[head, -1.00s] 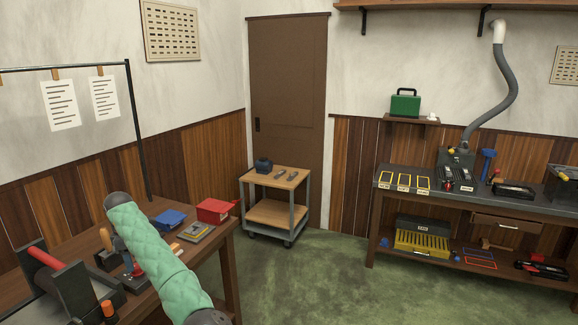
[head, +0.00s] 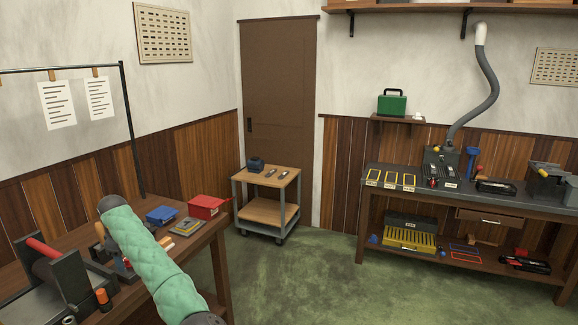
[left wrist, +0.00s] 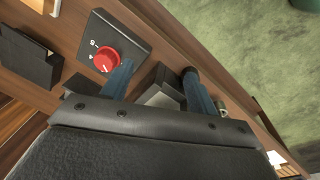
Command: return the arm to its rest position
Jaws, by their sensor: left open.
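My left arm, in a green padded sleeve (head: 155,257), reaches in from the bottom of the head view over the left workbench. It hides most of its own gripper there. In the left wrist view my left gripper (left wrist: 158,86) shows two blue fingers standing apart with nothing held between them. Just beyond the left finger is a red knob (left wrist: 106,58) on a dark plate with printed marks. I cannot tell whether the finger touches it. My right gripper is not in view.
On the left workbench (head: 215,255) stand a dark frame with a red roller (head: 42,250), an orange-capped item (head: 103,299), a blue box (head: 161,215) and a red box (head: 207,207). A cart (head: 268,212) and a long bench (head: 400,185) stand beyond open green floor.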

